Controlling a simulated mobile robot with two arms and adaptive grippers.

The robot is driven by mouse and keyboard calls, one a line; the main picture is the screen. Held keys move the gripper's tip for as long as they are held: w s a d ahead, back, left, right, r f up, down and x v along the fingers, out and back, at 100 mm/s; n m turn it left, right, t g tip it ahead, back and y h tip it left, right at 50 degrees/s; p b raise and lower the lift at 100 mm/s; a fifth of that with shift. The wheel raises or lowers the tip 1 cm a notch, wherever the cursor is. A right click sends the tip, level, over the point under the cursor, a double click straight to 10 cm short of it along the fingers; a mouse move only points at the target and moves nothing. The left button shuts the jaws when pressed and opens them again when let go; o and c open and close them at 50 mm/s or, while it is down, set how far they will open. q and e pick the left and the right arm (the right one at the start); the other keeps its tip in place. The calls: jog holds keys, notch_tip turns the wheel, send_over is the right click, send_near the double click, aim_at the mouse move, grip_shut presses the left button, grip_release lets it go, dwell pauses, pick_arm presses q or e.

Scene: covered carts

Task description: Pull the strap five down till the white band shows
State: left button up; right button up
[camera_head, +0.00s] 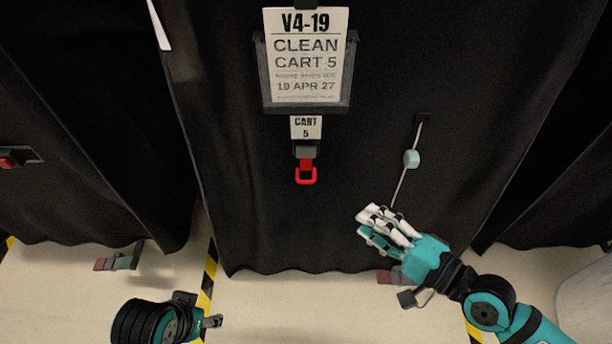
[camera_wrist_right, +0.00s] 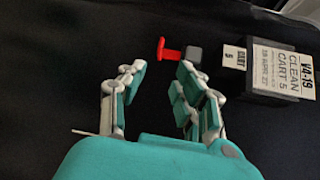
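Strap five is a short red strap with a loop end (camera_head: 306,174). It hangs from a dark housing (camera_head: 306,149) under the small "CART 5" label (camera_head: 306,127) on the black cover. Only red shows below the housing. In the right wrist view the red strap (camera_wrist_right: 170,54) lies beyond the fingertips, toward the top. My right gripper (camera_head: 362,224) is open and empty, below and right of the strap, not touching it. It also shows open in the right wrist view (camera_wrist_right: 160,72). My left arm's end (camera_head: 185,318) is at the bottom left; its fingers cannot be made out.
A "CLEAN CART 5" sign (camera_head: 306,58) hangs above the strap. A thin rod with a pale green bead (camera_head: 411,159) runs down the cover near my right gripper. A red-ended fitting (camera_head: 10,161) is on the left cover. Yellow-black tape (camera_head: 210,275) marks the floor.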

aim_at(306, 181)
jog(key=b+x, duration=0.1)
jog(key=x, duration=1.6)
jog(key=shift+r, duration=0.1)
jog(key=shift+d, duration=0.1)
grip_shut()
